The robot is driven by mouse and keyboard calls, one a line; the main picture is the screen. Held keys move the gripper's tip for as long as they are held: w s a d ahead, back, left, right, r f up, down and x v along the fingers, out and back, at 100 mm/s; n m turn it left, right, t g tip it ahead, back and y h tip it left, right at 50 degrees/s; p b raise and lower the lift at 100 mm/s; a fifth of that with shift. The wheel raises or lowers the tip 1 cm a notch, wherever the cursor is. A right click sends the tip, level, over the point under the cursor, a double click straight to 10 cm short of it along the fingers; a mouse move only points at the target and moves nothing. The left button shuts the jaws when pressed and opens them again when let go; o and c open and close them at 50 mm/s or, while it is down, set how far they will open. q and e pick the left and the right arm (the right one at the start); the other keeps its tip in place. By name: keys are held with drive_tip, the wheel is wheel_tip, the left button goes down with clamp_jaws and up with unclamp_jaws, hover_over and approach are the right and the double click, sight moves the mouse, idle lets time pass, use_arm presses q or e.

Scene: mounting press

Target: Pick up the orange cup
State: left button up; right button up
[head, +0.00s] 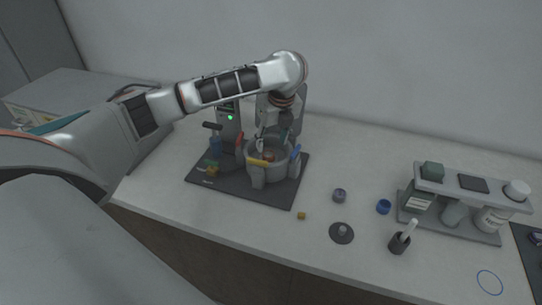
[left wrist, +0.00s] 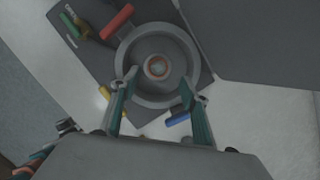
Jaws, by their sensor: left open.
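A small round orange-brown piece, which looks like the orange cup (left wrist: 157,67), sits inside the round grey bowl of the press (left wrist: 139,45). The cup also shows in the head view (head: 269,157), low in the bowl and partly hidden by its rim. My left gripper (head: 273,138) is over the press, pointing down. In the left wrist view its two fingers (left wrist: 158,84) are spread apart, one on each side of the bowl's near half, with nothing between them. The cup lies beyond the fingertips, and I see no contact. My right gripper is not in view.
The press stands on a dark base plate (head: 204,187) with red, yellow and blue handles around the bowl.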

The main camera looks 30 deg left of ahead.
sight(268, 154)
use_arm(q)
drive_tip(key=x, duration=0.5)
drive_tip(key=shift+s+a+f, duration=0.1)
drive_tip(key=shift+a+f, duration=0.15)
drive_tip(key=shift+f, duration=0.1)
clamp_jaws()
